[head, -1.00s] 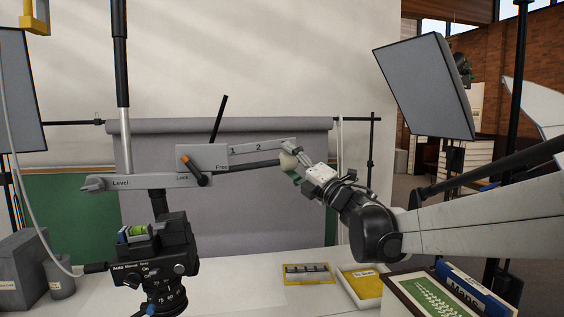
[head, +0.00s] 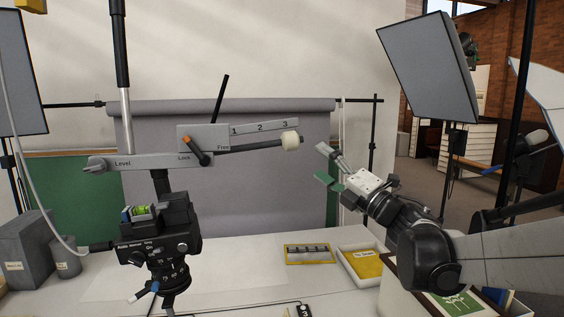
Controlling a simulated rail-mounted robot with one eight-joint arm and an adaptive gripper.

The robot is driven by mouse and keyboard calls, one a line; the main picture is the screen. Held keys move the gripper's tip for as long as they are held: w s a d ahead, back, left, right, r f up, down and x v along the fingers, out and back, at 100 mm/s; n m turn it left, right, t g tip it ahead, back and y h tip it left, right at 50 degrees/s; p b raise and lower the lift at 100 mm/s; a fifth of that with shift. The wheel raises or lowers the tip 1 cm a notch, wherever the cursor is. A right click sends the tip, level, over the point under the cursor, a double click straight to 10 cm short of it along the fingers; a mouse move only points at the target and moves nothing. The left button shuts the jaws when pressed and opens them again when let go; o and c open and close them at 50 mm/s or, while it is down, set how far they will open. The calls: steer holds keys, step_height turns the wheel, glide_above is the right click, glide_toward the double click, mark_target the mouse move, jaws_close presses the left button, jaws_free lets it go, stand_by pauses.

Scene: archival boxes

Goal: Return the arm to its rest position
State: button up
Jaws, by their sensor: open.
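My gripper (head: 326,165) is open and empty in the right half of the head view, above the table. Its fingers point up and to the left. It stands apart from the cream knob (head: 291,141) at the end of a dark lever, with a clear gap between them. The lever belongs to a grey panel (head: 203,138) marked Lock, Free and 1, 2, 3. My arm reaches in from the right edge and partly covers the boxes below it.
A camera-like device (head: 158,240) on a stand is at the left. A yellow-framed tray (head: 309,261) and a white tray (head: 345,271) with yellow contents lie on the table (head: 240,272). A softbox (head: 430,75) stands at the upper right. The middle of the table is largely clear.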

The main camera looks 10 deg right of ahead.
steer(key=s+d+f+m+g+h+b, duration=0.1)
steer(key=s+d+f+m+h+b, duration=0.2)
steer(key=f+m+h, duration=0.6)
steer(key=s+d+f+m+g+h+b, duration=0.1)
steer(key=s+d+f+m+h+b, duration=0.25)
steer(key=m, duration=0.85)
steer(key=s+a+f+m+g+b, duration=0.1)
steer(key=s+a+f+m+g, duration=0.2)
steer(key=s+f, duration=0.8)
steer(key=s+a+f+m+g+y, duration=0.1)
steer(key=s+a+f+m+g, duration=0.3)
steer(key=s+f, duration=0.6)
steer(key=a+f+g, duration=0.1)
steer(key=g, duration=0.1)
steer(key=shift+s+a+g+b, duration=0.15)
steer(key=shift+s+g+b, duration=0.2)
steer(key=shift+g+b, duration=0.05)
stand_by(0.9)
